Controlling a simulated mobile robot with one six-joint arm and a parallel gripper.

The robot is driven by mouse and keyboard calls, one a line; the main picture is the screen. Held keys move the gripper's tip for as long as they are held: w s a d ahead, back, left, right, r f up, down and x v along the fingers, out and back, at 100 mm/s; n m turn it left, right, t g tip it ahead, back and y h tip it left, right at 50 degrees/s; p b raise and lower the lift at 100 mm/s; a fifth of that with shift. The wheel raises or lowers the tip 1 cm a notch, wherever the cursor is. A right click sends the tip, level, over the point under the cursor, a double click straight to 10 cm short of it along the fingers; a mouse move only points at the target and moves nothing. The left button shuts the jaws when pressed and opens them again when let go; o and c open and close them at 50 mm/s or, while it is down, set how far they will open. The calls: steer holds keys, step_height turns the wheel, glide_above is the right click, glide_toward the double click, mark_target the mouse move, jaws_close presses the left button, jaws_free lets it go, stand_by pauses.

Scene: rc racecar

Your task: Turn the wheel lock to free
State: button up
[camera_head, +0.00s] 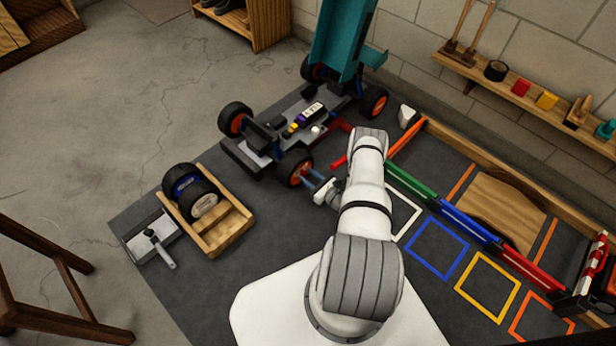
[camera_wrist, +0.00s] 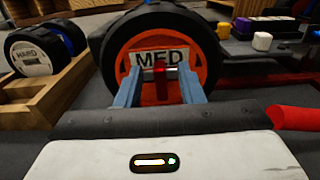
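The racecar's near front wheel (camera_head: 298,168) has a black tyre and an orange rim. In the wrist view this wheel (camera_wrist: 207,48) faces me squarely, with a white MED label on its hub. A small red wheel lock (camera_wrist: 160,78) with a grey part stands at the hub centre, upright in the picture. My gripper (camera_wrist: 159,72) has its two blue fingers spread, one on each side of the lock. I cannot tell whether the fingertips touch it. In the head view my gripper (camera_head: 310,178) reaches the wheel from the right, and the lock is too small to make out.
A wooden crate (camera_head: 236,222) with spare wheels stands left of the car; a HARD wheel (camera_wrist: 35,55) shows there in the wrist view. A red bar (camera_wrist: 298,118) lies close on the right. Coloured floor squares lie right.

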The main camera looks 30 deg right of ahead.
steer(key=shift+w+a, duration=0.2)
steer(key=shift+w, duration=0.25)
steer(key=shift+c, duration=0.2)
steer(key=shift+d, duration=0.1)
jaws_close()
